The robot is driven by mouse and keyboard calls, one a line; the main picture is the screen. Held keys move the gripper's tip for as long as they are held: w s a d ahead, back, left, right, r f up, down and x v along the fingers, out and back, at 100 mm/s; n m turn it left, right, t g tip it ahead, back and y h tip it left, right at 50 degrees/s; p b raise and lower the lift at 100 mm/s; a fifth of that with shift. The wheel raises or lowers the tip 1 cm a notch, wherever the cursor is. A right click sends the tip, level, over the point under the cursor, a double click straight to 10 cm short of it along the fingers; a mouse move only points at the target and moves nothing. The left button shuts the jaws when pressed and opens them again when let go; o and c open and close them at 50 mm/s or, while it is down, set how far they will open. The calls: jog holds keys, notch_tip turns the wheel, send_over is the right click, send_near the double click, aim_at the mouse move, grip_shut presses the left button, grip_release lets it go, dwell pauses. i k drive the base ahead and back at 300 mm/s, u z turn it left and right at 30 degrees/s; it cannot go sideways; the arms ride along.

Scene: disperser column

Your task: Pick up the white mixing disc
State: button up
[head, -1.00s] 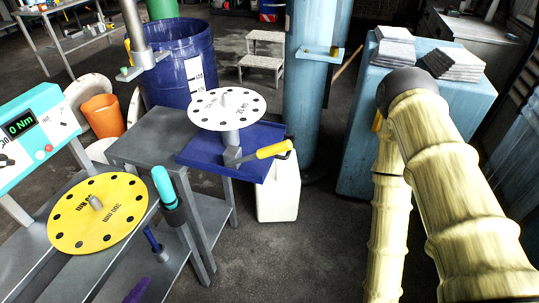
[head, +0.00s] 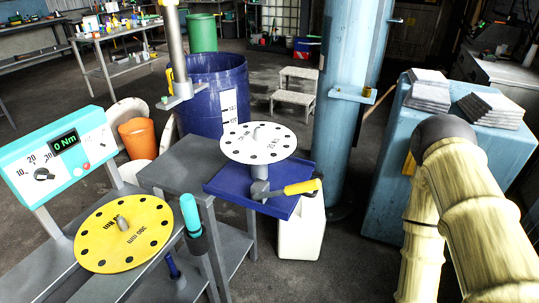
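The white mixing disc (head: 270,151) lies flat on top of a short grey post (head: 259,178), with a ring of dark holes and a small pale hub at its middle. The post rises from a blue tray (head: 226,184) at the end of a grey bench. A tool with a yellow handle (head: 301,187) lies on the tray beside the post, under the disc's front edge. My arm, in a yellowish ribbed cover, is at the right of the head view, well apart from the disc. My gripper is not in view.
A yellow disc (head: 140,226) lies on the grey bench at front left, near a turquoise torque display (head: 47,160) and a turquoise-handled tool (head: 190,213). A blue drum (head: 203,82) stands behind the tray. A blue column (head: 347,110) and a blue cabinet (head: 387,190) stand to the right.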

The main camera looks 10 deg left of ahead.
aim_at(254, 143)
jog(key=k, duration=1.1)
jog(key=u, duration=0.35)
jog(key=i, duration=0.7)
jog(key=u, duration=0.3)
